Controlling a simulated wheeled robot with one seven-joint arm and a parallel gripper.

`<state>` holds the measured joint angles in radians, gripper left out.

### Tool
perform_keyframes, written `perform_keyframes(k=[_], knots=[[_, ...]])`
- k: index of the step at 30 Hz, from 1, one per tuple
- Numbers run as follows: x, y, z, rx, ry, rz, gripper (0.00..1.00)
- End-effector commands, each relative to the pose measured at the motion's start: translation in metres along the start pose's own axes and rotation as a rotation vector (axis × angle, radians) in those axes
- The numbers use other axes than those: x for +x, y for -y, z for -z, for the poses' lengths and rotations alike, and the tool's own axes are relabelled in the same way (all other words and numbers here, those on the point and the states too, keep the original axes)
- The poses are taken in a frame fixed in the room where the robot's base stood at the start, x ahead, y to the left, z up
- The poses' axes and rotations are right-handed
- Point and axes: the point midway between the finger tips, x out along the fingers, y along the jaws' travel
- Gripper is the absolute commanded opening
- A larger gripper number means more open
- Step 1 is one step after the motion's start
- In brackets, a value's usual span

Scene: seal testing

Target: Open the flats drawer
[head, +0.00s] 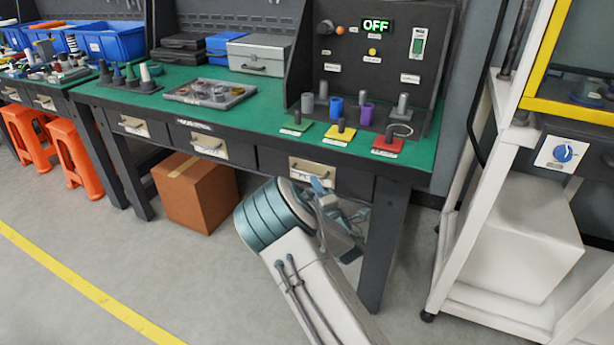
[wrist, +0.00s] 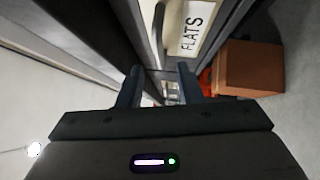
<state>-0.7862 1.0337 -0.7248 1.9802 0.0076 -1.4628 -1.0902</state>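The flats drawer shows close up in the wrist view by its white label (wrist: 194,27) reading FLATS. A metal handle (wrist: 159,28) runs beside that label. In the head view this appears to be the rightmost bench drawer (head: 268,161), whose front looks flush with the bench. My gripper (wrist: 159,73) is open in the wrist view, its two fingers apart with nothing held between them. The handle lies beyond the fingertips, and I see no contact. In the head view my arm is in front of this drawer, and its wrist parts partly overlap the drawer's lower edge.
A cardboard box (head: 197,190) stands under the bench, left of my arm; it also shows in the wrist view (wrist: 250,68). A bench leg (head: 384,245) is close on the right, with a white cart (head: 455,200) beyond. Open floor (head: 130,245) lies to the left.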

Motion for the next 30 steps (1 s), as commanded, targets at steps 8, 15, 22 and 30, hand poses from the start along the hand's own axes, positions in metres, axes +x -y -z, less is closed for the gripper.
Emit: perform_keyframes(k=[8,15,22,30], knots=[[0.048,0.0,0.002,0.0,-0.002,-0.002,0.32],[0.067,0.0,0.003,0.001,-0.003,0.0,0.32],[0.069,0.0,0.003,0.001,-0.002,0.0,0.32],[0.069,0.0,0.003,0.001,-0.003,0.0,0.0]])
